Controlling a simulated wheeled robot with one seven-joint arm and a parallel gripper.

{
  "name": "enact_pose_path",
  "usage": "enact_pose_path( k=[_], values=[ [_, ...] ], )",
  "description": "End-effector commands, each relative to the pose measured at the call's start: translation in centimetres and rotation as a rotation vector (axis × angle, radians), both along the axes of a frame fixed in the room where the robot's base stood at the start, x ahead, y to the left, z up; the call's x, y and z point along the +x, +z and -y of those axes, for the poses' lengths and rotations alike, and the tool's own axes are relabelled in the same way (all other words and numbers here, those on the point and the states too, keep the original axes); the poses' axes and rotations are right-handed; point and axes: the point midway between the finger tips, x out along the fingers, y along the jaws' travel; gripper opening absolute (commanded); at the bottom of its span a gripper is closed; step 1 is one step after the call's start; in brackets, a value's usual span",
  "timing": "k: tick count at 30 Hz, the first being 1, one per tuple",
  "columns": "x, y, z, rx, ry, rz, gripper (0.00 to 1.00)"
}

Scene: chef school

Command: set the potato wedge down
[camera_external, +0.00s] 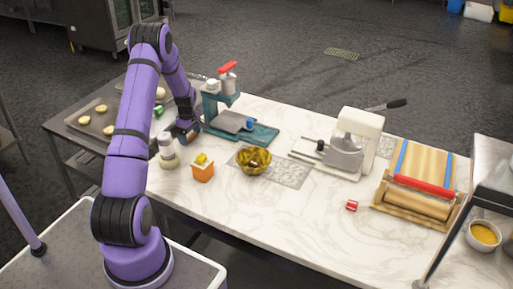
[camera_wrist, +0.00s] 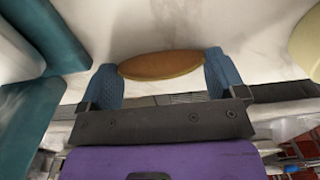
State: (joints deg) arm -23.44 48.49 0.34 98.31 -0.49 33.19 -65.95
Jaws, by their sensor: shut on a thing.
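The potato wedge (camera_wrist: 160,64) is a brown oval piece with a paler edge. In the wrist view it lies crosswise between the two blue fingertips of my gripper (camera_wrist: 162,70), which is shut on it. White marble counter shows beyond the wedge; I cannot tell whether they touch. In the external view my gripper (camera_external: 187,136) is low over the left end of the marble counter (camera_external: 270,215), between the teal press and the pale shaker. I cannot make out the wedge in that view.
The teal press (camera_external: 240,130) stands close to the right of my gripper, and the shaker (camera_external: 167,150) close to its left. An orange box (camera_external: 203,170) and a gold bowl (camera_external: 254,160) stand nearer the front. A tray (camera_external: 75,122) with pale pieces lies left. The front middle counter is clear.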

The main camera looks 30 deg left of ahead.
Motion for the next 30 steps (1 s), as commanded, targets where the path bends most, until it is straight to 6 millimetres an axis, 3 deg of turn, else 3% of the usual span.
enact_pose_path(
  k=[7,8,9,20,30],
  values=[
    [0.0,-0.2,0.0,0.000,0.000,0.000,0.66],
    [0.0,-0.2,0.0,0.000,0.000,0.000,0.92],
    [0.0,-0.2,0.0,0.000,0.000,0.001,1.00],
    [0.1,0.6,0.0,0.001,0.000,0.002,1.00],
    [0.1,6.8,0.0,0.002,0.000,0.004,1.00]
  ],
)
